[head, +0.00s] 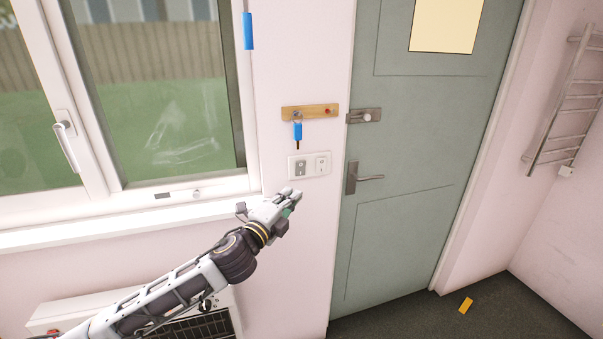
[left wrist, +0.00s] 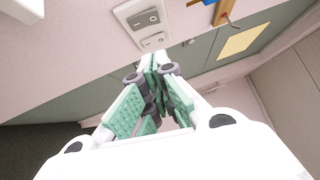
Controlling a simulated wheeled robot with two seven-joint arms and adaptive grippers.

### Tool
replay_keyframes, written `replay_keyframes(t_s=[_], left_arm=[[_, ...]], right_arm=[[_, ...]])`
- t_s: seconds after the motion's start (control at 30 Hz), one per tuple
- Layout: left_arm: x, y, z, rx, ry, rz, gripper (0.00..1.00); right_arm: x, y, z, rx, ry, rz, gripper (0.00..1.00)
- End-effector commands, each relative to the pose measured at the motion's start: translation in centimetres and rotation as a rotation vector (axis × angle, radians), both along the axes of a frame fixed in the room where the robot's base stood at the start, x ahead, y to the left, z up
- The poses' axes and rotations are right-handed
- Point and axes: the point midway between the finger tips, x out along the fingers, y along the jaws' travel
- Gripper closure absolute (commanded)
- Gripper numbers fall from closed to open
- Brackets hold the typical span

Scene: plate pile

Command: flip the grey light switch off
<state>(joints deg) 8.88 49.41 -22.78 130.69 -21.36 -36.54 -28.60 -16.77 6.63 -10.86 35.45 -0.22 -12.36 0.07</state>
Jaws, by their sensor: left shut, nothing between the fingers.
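The grey light switch (head: 300,168) is the left rocker on a white wall plate (head: 309,174) between the window and the door. A white rocker (head: 321,164) sits to its right on the same plate. In the left wrist view the grey switch (left wrist: 146,19) is at the top, beyond the fingertips. My left gripper (head: 294,194) is shut and empty, just below the plate in the head view. In the left wrist view its green-padded fingers (left wrist: 158,62) come together below the plate; I cannot tell whether they touch it. My right gripper is not in view.
A wooden key rack (head: 310,112) with a blue-tagged key (head: 297,131) hangs above the plate. The green door (head: 400,190) with its lever handle (head: 368,178) is to the right. The window sill (head: 130,225) and a heater (head: 200,312) lie left and below.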

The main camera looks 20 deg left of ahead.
Motion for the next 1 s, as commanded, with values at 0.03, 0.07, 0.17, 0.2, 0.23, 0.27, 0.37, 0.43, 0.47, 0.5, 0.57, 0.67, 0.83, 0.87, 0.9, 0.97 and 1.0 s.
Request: replay_keyframes(t_s=[0.03,0.07,0.17,0.2,0.23,0.27,0.37,0.43,0.47,0.5,0.57,0.67,0.83,0.87,0.9,0.97,1.0], left_arm=[[0.3,0.0,0.2,0.000,-0.001,0.001,1.00],[0.5,0.0,0.2,0.000,-0.001,0.001,1.00],[1.1,-0.2,0.3,0.000,-0.001,0.001,1.00],[1.4,-0.3,0.3,0.000,-0.001,0.001,1.00],[1.6,-0.3,0.3,0.000,-0.001,0.001,1.00],[1.9,-0.4,0.3,-0.001,-0.001,0.000,1.00],[2.6,-0.5,0.4,-0.001,-0.001,0.001,1.00],[3.1,-0.6,0.4,-0.001,-0.001,0.000,1.00],[3.4,-0.7,0.5,-0.001,-0.002,0.000,1.00],[3.7,-0.7,0.5,-0.001,-0.002,0.000,1.00],[4.1,-0.8,0.6,-0.001,-0.002,0.000,1.00],[4.9,-0.9,0.6,0.000,-0.001,0.001,1.00],[6.3,-1.2,0.7,0.000,-0.001,0.001,1.00],[6.6,-1.3,0.8,0.000,-0.001,0.001,1.00],[6.9,-1.4,0.8,0.000,-0.002,0.000,1.00],[7.4,-1.5,0.8,-0.001,-0.001,0.000,1.00],[7.8,-1.5,0.9,-0.001,-0.002,0.000,1.00]], right_arm=[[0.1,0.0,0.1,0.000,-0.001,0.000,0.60],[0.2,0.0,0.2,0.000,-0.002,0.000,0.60],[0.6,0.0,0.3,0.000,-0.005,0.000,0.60],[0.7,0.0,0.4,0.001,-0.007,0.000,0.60],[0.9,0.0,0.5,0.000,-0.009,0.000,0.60],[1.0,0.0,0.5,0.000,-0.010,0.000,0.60],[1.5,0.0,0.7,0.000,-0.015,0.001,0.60],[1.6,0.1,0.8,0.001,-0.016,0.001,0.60],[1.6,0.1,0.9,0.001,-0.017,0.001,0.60],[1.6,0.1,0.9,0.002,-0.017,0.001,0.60],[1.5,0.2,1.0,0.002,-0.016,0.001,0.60],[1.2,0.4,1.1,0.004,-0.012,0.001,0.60],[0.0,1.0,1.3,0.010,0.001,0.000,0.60],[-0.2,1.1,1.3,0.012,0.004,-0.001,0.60],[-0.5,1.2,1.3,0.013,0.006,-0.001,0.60],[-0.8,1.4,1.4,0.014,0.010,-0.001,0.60],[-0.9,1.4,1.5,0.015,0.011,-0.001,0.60]])
